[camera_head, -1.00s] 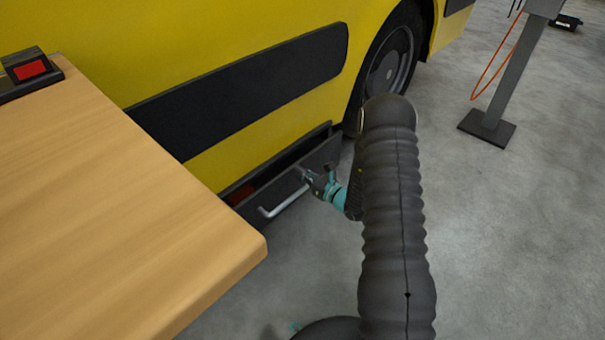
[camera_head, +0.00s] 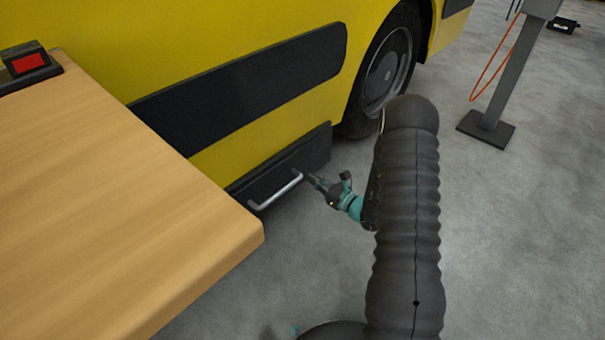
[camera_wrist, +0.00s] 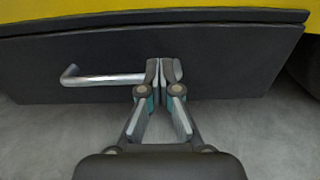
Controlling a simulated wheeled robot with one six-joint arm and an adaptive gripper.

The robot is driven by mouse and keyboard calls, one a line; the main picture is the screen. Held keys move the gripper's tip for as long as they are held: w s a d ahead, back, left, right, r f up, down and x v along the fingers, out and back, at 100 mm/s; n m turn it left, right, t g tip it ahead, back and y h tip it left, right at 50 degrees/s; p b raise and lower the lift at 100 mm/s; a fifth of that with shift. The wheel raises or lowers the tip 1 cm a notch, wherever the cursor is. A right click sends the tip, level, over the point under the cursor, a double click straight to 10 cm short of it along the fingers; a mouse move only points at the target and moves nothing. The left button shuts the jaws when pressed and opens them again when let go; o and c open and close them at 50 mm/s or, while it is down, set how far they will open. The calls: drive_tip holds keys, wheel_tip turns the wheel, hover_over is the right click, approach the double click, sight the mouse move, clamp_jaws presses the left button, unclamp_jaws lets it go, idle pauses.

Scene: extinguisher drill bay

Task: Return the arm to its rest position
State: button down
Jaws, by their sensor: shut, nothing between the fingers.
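My gripper (camera_head: 312,179) is shut and empty at the right end of a silver bar handle (camera_head: 276,190). The handle is on a dark drawer front (camera_head: 315,150) low on the side of a yellow vehicle (camera_head: 230,60). The drawer front sits close against the vehicle. In the wrist view my gripper (camera_wrist: 163,66) has its fingertips together in front of the drawer front (camera_wrist: 220,65). The handle (camera_wrist: 105,79) runs left from the fingers there. I cannot tell whether the fingertips touch the drawer front or the handle.
A wooden table (camera_head: 130,200) fills the left side, with a dark box with a red face (camera_head: 28,62) on it. A grey post (camera_head: 507,75) with an orange cable stands at the back right. The grey floor (camera_head: 530,230) at right is clear.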

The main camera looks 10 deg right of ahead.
drive_tip(key=shift+v, duration=3)
drive_tip(key=s+a+f+n+g+y, duration=0.3)
drive_tip(key=s+a+n+g, duration=0.1)
drive_tip(key=s+a+g, duration=0.25)
drive_tip(key=s+a+r+n+g+h+p, duration=0.1)
drive_tip(key=s+r+n+g, duration=0.4)
drive_tip(key=s+n, duration=0.15)
drive_tip(key=s+a+r+n+g+h+p, duration=0.1)
drive_tip(key=s+a+r+n+g, duration=0.1)
drive_tip(key=s+r+n+g, duration=0.4)
drive_tip(key=s+d+r+n+t+h+p, duration=0.25)
drive_tip(key=s+r+n+h, duration=0.2)
drive_tip(key=r, duration=0.35)
drive_tip(key=s+d+r+n+t+h+p, duration=0.1)
drive_tip(key=s+d+r+n+h, duration=0.35)
drive_tip(key=r+h, duration=0.2)
drive_tip(key=s+a+r+n+t+p, duration=0.1)
drive_tip(key=s+r+t, duration=0.1)
drive_tip(key=r, duration=0.5)
drive_tip(key=s+a+r+n+t+p, duration=0.1)
drive_tip(key=s+a+r+n+t, duration=0.1)
drive_tip(key=r, duration=0.5)
drive_tip(key=shift+a+r+t+h, duration=0.2)
drive_tip(key=shift+r+t+h, duration=0.1)
drive_tip(key=shift+r+t, duration=0.15)
